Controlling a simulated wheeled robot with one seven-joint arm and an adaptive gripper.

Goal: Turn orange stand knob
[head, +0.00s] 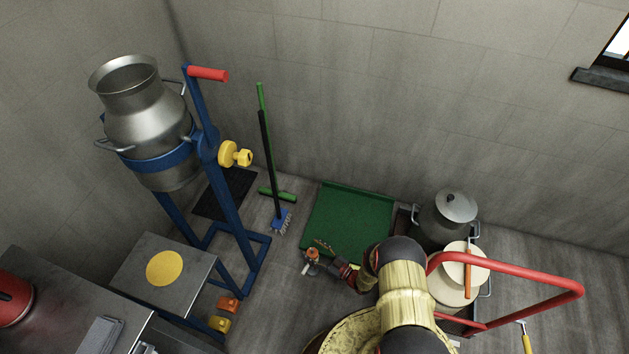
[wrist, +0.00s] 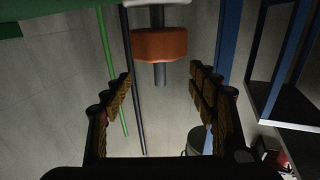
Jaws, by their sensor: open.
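The orange knob (wrist: 160,45) is a thick rounded piece on a grey shaft, high in the middle of the wrist view. In the head view a small orange piece (head: 312,254), apparently the same knob, shows just left of my gripper, partly hidden. My gripper (wrist: 160,77) is open, with brown padded fingers on the left and right. The knob lies between the lines of the fingers, just past their tips. The shaft's near end reaches down between the tips. Clear gaps show on both sides, and nothing is held.
A blue stand (head: 232,215) at left carries a tilted metal can (head: 150,125) and a yellow knob (head: 235,154). Green and black poles (head: 265,150) lean at the back wall. A green mat (head: 350,218) lies behind my gripper. Pots and a red rail (head: 520,277) are at right.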

